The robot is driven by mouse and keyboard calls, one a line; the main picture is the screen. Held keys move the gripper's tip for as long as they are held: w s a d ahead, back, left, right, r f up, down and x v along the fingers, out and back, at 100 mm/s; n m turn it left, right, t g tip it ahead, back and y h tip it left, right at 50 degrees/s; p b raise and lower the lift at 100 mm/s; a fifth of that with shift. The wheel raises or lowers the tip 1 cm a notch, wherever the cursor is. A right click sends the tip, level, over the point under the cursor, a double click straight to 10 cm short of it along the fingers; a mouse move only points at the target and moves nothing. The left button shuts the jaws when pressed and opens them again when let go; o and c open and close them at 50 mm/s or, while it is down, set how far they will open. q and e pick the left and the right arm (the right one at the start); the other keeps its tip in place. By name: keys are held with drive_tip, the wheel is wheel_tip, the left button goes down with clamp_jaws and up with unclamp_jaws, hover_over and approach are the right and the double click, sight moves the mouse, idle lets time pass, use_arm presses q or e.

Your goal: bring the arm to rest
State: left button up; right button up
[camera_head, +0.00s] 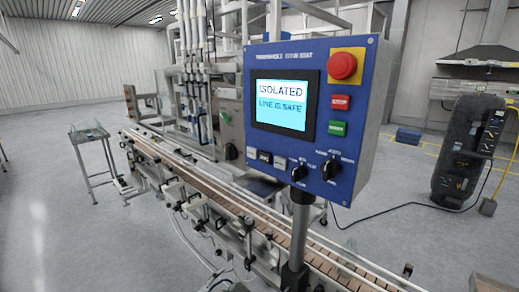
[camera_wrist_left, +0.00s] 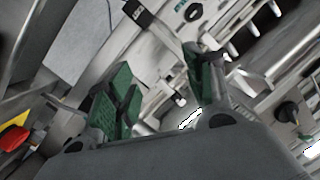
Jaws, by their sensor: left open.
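My left gripper (camera_wrist_left: 163,84) shows in the left wrist view, its two green-padded fingers spread apart with nothing between them. Behind the fingers are metal rails and fittings of the machine, and I cannot tell how far off they are. I cannot make out this gripper clearly in the head view. My right gripper is in neither view. In the head view a blue control panel (camera_head: 371,115) stands on a post, and its screen (camera_head: 282,104) reads "ISOLATED" and "LINE IS SAFE".
The panel carries a red mushroom button (camera_head: 342,66). A conveyor (camera_head: 212,182) runs diagonally past the filling machine. A small metal table (camera_head: 89,135) stands at left. A dark upright unit (camera_head: 466,150) with a cable stands at right. A red knob (camera_wrist_left: 12,138) on yellow shows in the wrist view.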

use_arm(q)
drive_tip(key=s+a+f+n+g+y, duration=0.2)
drive_tip(key=s+a+f, duration=0.1)
drive_tip(key=s+f, duration=0.6)
drive_tip(key=s+a+f+n+g+y, duration=0.1)
drive_tip(key=s+a+f+n+y, duration=0.4)
drive_tip(key=f, duration=0.6)
drive_tip(key=s+a+f+g, duration=0.2)
drive_tip(key=s+f, duration=0.7)
drive_tip(key=f, duration=0.1)
drive_tip(key=s+f+n+g, duration=0.1)
drive_tip(key=s+f, duration=0.3)
drive_tip(key=s, duration=0.7)
drive_tip(key=s+a+f+n+g+y, duration=0.1)
drive_tip(key=s+f+g, duration=0.3)
drive_tip(key=s, duration=0.8)
drive_tip(key=s+a+f+n+g+y, duration=0.1)
drive_tip(key=s+f+g, duration=0.2)
drive_tip(key=s, duration=0.9)
drive_tip(key=shift+f, duration=0.9)
drive_tip(key=shift+s, duration=0.2)
